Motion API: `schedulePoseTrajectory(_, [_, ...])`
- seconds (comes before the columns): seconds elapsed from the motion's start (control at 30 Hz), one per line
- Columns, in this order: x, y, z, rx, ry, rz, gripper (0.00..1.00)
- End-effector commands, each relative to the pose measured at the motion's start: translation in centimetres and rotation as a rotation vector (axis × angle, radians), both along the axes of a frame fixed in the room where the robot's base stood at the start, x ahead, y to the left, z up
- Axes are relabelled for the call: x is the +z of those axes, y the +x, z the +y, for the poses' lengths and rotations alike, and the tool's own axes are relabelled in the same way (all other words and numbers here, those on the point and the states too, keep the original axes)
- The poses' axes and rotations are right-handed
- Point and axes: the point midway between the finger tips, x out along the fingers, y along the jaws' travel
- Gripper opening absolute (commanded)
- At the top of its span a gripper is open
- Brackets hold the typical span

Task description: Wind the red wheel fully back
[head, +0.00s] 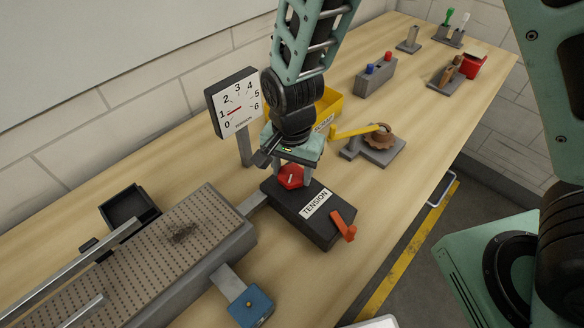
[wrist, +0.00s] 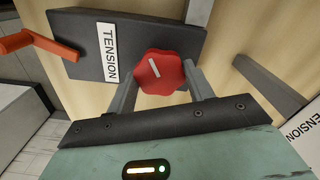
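The red wheel (head: 291,177) is a small lobed knob with a white mark, on top of the dark box labelled TENSION (head: 316,214). In the wrist view the red wheel (wrist: 160,72) sits between the two fingers of my gripper (wrist: 160,80), which reach down on both sides and appear to touch its rim. In the head view my gripper (head: 292,165) points down over the wheel and partly hides it. The white mark slants in the wrist view. The tension dial (head: 234,101) stands behind, its red needle near 1.
An orange-red lever (head: 344,226) sticks out from the box's front right. A perforated grey bed (head: 180,240) lies left. A yellow bin (head: 328,104) and a crank with a brown wheel (head: 380,138) stand behind and right. A blue block (head: 250,305) is near the front.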

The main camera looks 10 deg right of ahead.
Motion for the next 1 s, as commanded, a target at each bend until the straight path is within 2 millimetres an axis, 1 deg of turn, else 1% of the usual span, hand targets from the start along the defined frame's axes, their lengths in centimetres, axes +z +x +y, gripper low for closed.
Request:
schedulePoseTrajectory(0.27, [0.05, 0.00, -0.02, 0.023, 0.000, 0.001, 0.29])
schedulePoseTrajectory(0.47, [0.07, 0.02, -0.02, 0.112, 0.000, 0.001, 0.29])
schedulePoseTrajectory(0.67, [0.08, 0.05, -0.01, 0.269, 0.001, 0.001, 0.29])
schedulePoseTrajectory(1.0, [0.07, 0.09, 0.02, 0.587, 0.001, -0.001, 0.29])
